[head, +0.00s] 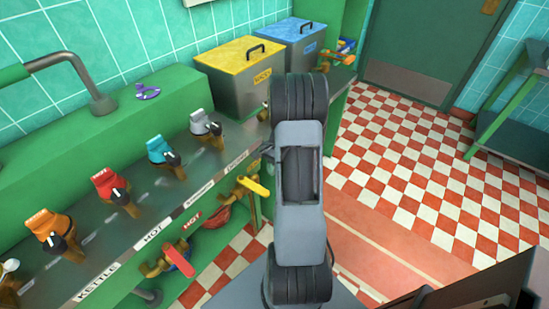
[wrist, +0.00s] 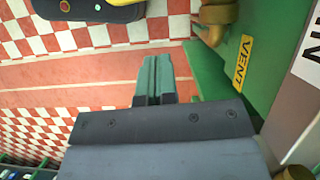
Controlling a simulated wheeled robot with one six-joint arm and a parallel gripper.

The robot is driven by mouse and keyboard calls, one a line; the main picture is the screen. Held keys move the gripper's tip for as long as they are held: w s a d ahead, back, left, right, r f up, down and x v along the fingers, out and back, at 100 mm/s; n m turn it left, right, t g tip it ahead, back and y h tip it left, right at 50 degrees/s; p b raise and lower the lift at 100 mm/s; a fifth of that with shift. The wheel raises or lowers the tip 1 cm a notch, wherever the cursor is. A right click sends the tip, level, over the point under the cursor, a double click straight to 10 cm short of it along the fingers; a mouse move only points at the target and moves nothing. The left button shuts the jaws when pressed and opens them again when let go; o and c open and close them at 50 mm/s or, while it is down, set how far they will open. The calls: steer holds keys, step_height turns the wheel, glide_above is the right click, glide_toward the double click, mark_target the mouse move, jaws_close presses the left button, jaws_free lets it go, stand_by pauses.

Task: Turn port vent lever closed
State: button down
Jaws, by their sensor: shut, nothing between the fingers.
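A yellow VENT label (wrist: 239,62) is on the green panel to the right in the wrist view. A brass valve fitting (wrist: 218,14) is just above it, cut by the top edge; its lever handle is not clearly visible there. My gripper (wrist: 153,62) is shut and empty, with green-grey fingers together, left of the label and apart from the fitting. In the head view, a yellow lever (head: 252,186) on brass pipework is on the counter front, left of my arm. I cannot tell whether it belongs to the fitting by the label. My arm hides the gripper there.
A red lever (head: 179,262) sits lower on the counter front near a HOT label. Several coloured taps (head: 110,187) line the counter top. A yellow bin (head: 242,75) and a blue bin (head: 300,45) stand behind. Checkered floor (head: 440,170) is open to the right.

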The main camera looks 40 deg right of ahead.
mark_target(261, 187)
steer(key=shift+s+a+f, duration=0.15)
steer(key=shift+s+a, duration=0.05)
steer(key=shift+a, duration=0.5)
steer(key=shift+s+a+f, duration=0.15)
steer(key=shift+a, duration=0.55)
steer(key=shift+s+a+f, duration=0.15)
steer(key=shift+s+a, duration=0.05)
steer(key=shift+a, duration=0.5)
steer(key=shift+s+a+m+p, duration=0.2)
steer(key=shift+a+m, duration=0.1)
steer(key=shift+a, duration=0.1)
steer(key=shift+s+a+m+p, duration=0.2)
steer(key=shift+a+m, duration=0.1)
steer(key=shift+a, duration=0.1)
